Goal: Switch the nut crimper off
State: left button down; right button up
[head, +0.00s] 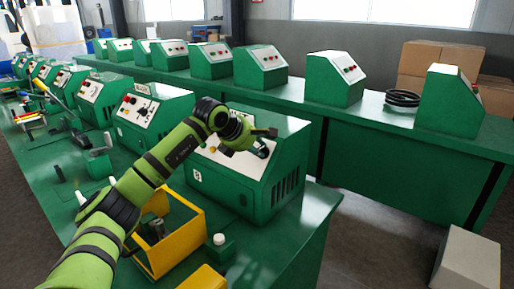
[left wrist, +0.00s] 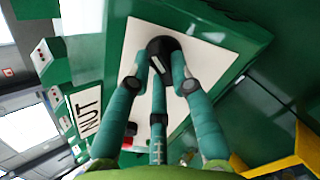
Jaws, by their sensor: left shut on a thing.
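The nut crimper (head: 250,172) is the nearest green box on the front bench, with a sloped white panel on top. In the left wrist view its white panel (left wrist: 205,48) fills the middle, and a white label reading "NUT" (left wrist: 87,110) shows at the left. My left gripper (head: 262,148) is at this panel. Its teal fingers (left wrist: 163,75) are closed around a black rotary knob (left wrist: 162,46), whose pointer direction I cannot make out. A small red part (left wrist: 128,141) shows beside the fingers. My right gripper is in neither view.
A yellow open bin (head: 180,235) and a white-capped green piece (head: 219,240) stand in front of the crimper. Another green crimper (head: 150,110) stands to its left. A rear bench (head: 385,125) carries more green boxes. A pale box (head: 468,262) stands on the floor at right.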

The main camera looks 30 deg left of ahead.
pick_arm(q)
jog(key=n, duration=0.4)
jog(key=shift+n, duration=0.3)
jog(key=shift+s+n+b, duration=0.1)
jog(key=shift+n+b, duration=0.25)
jog(key=shift+n, duration=1.65)
jog(key=shift+a, duration=0.1)
jog(key=c, duration=1.1)
grip_release()
